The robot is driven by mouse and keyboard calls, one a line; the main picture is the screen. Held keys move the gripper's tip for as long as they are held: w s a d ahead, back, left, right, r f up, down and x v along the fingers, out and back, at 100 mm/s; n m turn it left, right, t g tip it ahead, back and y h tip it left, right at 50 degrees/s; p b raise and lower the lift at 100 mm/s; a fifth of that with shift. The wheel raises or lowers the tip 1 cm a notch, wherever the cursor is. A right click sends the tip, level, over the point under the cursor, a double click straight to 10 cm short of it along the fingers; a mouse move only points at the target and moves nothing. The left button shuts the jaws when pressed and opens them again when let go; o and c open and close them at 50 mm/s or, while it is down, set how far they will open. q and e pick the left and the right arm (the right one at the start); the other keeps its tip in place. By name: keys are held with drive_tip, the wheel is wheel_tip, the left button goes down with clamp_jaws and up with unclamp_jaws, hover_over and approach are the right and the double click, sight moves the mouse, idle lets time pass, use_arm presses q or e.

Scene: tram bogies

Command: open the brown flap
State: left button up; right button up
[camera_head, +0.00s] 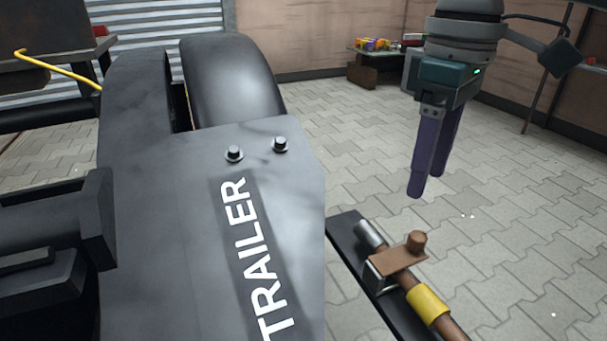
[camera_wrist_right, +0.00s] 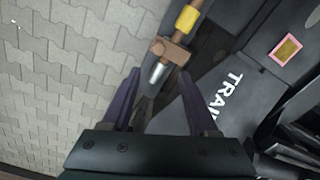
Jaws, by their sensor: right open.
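The brown flap (camera_head: 400,262) is a small flat plate with a round brown knob on its far right corner. It lies over a metal bracket on a pipe, to the right of the dark bogie side marked TRAILER. The brown flap also shows in the right wrist view (camera_wrist_right: 173,53), just beyond the fingertips in the picture. My right gripper (camera_head: 427,183) is open and empty, with its purple fingers pointing down. It hangs above and beyond the flap, apart from it. It also shows in the right wrist view (camera_wrist_right: 158,75). My left gripper is not in view.
The bogie frame (camera_head: 180,240) with two bolts fills the left and centre. A yellow band (camera_head: 428,302) wraps the brown pipe in front of the flap. Paved floor (camera_head: 520,220) lies clear on the right. A low stand with colourful items (camera_head: 377,46) is at the back.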

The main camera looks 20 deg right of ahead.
drive_tip(key=b, duration=0.3)
hover_over(419, 236)
drive_tip(key=f, duration=0.5)
drive_tip(key=shift+s+d+f, duration=0.15)
drive_tip(key=shift+d+f, duration=0.05)
drive_tip(key=shift+d, duration=0.05)
wheel_tip(419, 236, down, 4)
drive_tip(key=shift+a+f+b, duration=0.1)
drive_tip(key=shift+a+b, duration=0.05)
drive_tip(key=shift+b, duration=0.95)
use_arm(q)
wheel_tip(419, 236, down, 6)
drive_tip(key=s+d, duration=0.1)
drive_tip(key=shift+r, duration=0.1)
use_arm(e)
drive_tip(key=shift+w, duration=0.2)
drive_tip(key=shift+a, duration=0.1)
drive_tip(key=shift+c, duration=0.9)
clamp_jaws()
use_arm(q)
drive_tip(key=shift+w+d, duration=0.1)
